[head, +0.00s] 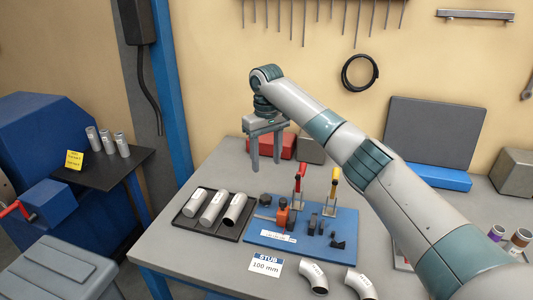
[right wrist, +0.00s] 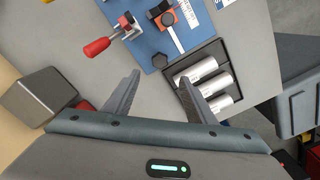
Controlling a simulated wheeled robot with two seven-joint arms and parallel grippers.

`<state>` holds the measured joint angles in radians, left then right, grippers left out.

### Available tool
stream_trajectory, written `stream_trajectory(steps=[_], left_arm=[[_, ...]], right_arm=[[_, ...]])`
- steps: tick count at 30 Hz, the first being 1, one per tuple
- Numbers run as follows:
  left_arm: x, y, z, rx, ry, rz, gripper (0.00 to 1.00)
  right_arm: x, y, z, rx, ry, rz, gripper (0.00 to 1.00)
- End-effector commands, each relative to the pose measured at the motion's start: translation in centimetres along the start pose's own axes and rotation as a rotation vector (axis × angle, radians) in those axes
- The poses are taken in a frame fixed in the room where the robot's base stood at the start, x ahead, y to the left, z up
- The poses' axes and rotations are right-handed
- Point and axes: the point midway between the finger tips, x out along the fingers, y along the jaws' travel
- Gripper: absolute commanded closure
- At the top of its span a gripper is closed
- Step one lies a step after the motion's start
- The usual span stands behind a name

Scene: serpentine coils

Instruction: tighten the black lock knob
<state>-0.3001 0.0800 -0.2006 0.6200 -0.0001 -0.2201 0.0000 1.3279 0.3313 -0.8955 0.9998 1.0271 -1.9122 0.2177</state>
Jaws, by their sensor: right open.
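A blue fixture board (head: 262,236) lies on the table, with an orange block (head: 282,216) on a metal bar. A dark faceted knob (head: 264,198) sits at the board's back left corner; it also shows in the right wrist view (right wrist: 158,61). Another dark knob (right wrist: 155,10) shows beside the orange block there; I cannot tell which is the lock knob. My right gripper (head: 266,165) is open and empty, fingers pointing down, above the table behind the board. In the right wrist view its fingers (right wrist: 157,88) stand apart, with the corner knob just beyond the gap. My left gripper is out of view.
A black tray (head: 188,231) with several metal tubes lies left of the board. Red-handled (head: 301,171) and yellow-handled (head: 335,175) clamps rise from the board. A red box (head: 284,146) stands behind. Bent pipes (head: 313,279) lie in front.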

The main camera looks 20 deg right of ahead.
Motion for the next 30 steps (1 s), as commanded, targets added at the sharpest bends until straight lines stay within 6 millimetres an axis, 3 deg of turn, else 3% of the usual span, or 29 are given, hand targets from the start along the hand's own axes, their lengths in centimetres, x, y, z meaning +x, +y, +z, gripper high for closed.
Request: stream_trajectory(steps=[4, 10, 30], left_arm=[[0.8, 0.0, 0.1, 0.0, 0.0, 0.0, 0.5], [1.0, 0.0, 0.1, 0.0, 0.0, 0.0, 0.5], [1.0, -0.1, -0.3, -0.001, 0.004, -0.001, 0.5]], right_arm=[[-2.0, 0.0, 0.0, 0.0, 0.002, 0.0, 0.5], [-3.4, 0.0, 0.0, 0.0, 0.0, 0.0, 0.5], [-3.5, 0.0, 0.0, 0.0, -0.001, 0.0, 0.5]])
